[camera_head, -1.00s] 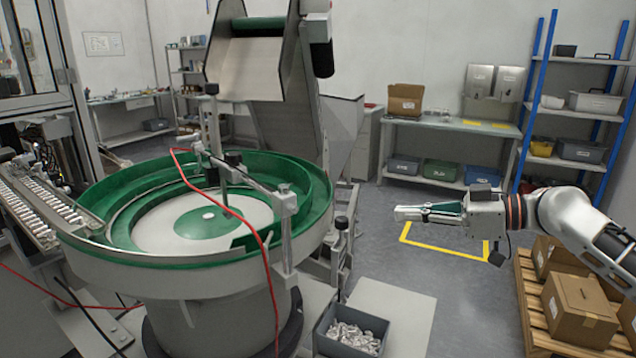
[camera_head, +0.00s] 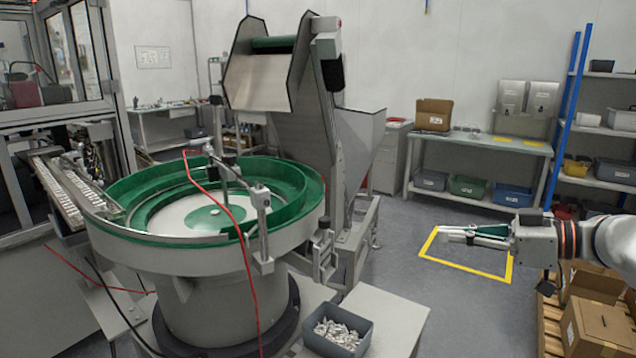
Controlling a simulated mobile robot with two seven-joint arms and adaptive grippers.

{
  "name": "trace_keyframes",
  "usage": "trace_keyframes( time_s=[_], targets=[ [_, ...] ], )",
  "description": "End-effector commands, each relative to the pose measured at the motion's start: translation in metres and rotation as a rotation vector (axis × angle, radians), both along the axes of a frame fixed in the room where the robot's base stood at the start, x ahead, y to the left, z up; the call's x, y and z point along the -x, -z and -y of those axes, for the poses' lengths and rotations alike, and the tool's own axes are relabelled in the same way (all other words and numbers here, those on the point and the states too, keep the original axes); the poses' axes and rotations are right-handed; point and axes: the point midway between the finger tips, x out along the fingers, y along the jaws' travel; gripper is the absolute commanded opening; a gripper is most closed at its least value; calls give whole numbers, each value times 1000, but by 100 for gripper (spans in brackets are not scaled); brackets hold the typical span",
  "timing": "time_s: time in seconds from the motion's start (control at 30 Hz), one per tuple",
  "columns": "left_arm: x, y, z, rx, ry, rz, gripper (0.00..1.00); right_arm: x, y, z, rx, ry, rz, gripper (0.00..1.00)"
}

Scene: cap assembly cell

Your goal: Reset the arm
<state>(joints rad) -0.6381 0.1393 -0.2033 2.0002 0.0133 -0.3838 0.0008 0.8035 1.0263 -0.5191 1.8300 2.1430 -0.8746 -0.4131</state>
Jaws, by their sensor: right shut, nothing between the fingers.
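My right gripper (camera_head: 458,235) comes in from the right edge, pointing left. Its fingers are closed together with nothing between them, in the air over the floor by the yellow floor marking (camera_head: 466,268). It is apart from everything around it. My left gripper does not show in the head view.
A green bowl feeder (camera_head: 130,240) with a red cable stands left of centre, a steel hopper (camera_head: 345,150) behind it. A grey bin (camera_head: 362,327) of small metal parts sits at the bottom. Cardboard boxes (camera_head: 598,325) lie under my right arm. A workbench (camera_head: 520,147) stands behind.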

Motion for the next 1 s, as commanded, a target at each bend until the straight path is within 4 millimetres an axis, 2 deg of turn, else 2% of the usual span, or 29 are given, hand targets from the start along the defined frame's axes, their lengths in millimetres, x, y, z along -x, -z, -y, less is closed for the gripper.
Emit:
trace_keyframes(
  time_s=[0.37, 0.57, 0.7, 0.77, 0.87, 1.0],
  targets=[
    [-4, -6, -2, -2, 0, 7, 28, 0, 127, -33, 35, 93, -67, 0],
    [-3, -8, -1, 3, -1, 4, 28, 23, 222, -55, 52, 189, -110, 0],
    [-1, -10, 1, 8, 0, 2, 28, 53, 287, -65, 70, 280, -137, 0],
    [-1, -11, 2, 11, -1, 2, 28, 71, 313, -68, 80, 319, -149, 0],
    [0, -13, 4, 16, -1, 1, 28, 102, 352, -71, 101, 389, -168, 0],
    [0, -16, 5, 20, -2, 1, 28, 156, 400, -71, 144, 487, -197, 0]
  ],
)
